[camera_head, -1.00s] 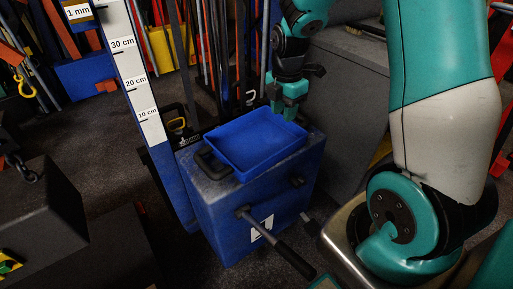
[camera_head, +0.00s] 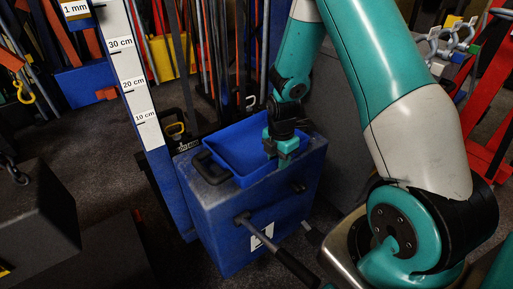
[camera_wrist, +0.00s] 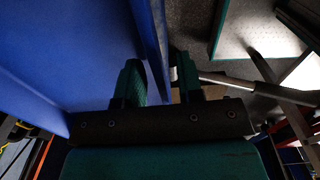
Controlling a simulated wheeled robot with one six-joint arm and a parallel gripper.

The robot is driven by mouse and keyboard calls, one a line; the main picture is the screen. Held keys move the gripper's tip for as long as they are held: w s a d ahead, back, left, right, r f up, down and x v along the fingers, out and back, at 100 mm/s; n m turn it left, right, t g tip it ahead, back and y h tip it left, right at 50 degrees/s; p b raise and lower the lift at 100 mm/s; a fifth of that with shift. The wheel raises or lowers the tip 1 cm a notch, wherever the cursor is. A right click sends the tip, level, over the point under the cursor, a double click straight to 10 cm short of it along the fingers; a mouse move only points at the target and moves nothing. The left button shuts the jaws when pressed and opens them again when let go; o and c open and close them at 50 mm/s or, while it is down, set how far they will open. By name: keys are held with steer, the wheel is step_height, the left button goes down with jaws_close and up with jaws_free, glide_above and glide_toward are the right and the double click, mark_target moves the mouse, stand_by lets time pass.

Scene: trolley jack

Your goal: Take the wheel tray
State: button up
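The wheel tray (camera_head: 232,150) is a shallow blue tray on top of a blue block-shaped body (camera_head: 235,225). Its right part is hidden behind my arm in the head view. My gripper (camera_head: 281,158) points down at the tray's near right side. In the wrist view my gripper (camera_wrist: 158,82) has its teal fingers apart, with a thin blue tray wall (camera_wrist: 152,45) between them. The tray's blue floor (camera_wrist: 70,45) fills the left of that view. A gap shows between the wall and the right finger; contact with the left finger is unclear.
A black handle (camera_head: 207,167) stands at the tray's left. A lever with a black grip (camera_head: 290,265) sticks out from the block's front. A tall post with a height scale (camera_head: 130,85) rises at the left. Dark boxes (camera_head: 40,215) stand at the lower left.

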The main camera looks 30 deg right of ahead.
steer(key=shift+f, duration=0.55)
jaws_close()
steer(key=shift+r, duration=0.1)
